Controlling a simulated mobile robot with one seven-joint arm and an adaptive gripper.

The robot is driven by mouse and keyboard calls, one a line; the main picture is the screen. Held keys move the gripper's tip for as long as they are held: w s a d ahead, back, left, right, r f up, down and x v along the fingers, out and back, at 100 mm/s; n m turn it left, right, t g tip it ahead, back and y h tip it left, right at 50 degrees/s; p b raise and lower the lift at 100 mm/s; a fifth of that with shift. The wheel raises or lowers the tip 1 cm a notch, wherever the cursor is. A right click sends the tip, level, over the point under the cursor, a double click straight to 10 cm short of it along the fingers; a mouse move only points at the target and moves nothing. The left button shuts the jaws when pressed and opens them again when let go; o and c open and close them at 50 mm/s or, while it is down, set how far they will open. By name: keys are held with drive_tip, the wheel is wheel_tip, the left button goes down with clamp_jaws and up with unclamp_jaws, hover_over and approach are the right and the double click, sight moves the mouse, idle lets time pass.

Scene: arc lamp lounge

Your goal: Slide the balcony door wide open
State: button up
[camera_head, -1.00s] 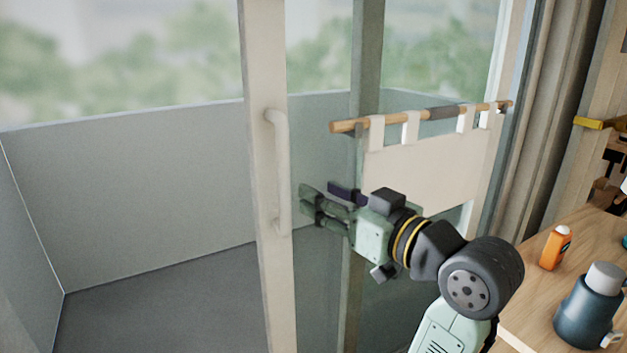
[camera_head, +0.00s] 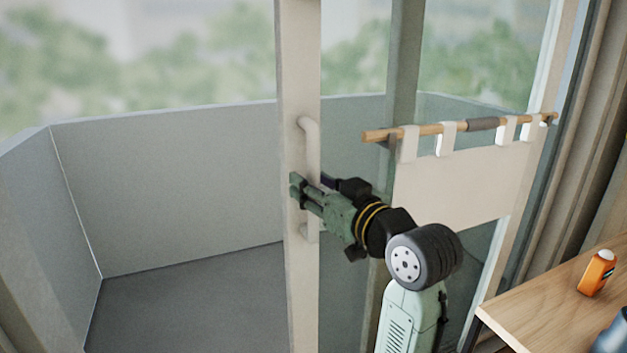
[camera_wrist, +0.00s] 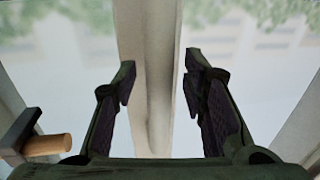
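The sliding balcony door shows as a pale upright frame (camera_head: 298,60) with a glass pane to its right, and there is an open gap on its left. A pale vertical bar handle (camera_head: 312,150) is fixed to that frame. My gripper (camera_head: 298,190) is at the handle's middle height, partly covering it. In the wrist view, my gripper (camera_wrist: 160,95) is open, with one finger on each side of the handle (camera_wrist: 160,85). The fingers look apart from the bar. The handle's middle is hidden in the head view.
A wooden rod (camera_head: 405,132) with a cream cloth (camera_head: 455,185) hangs across the glass to the right of the handle. A wooden table (camera_head: 545,305) with an orange bottle (camera_head: 597,272) stands at the lower right. The balcony floor (camera_head: 190,300) beyond the gap is clear.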

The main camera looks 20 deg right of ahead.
drive_tip(key=shift+w, duration=0.2)
clamp_jaws()
idle(0.4)
idle(0.4)
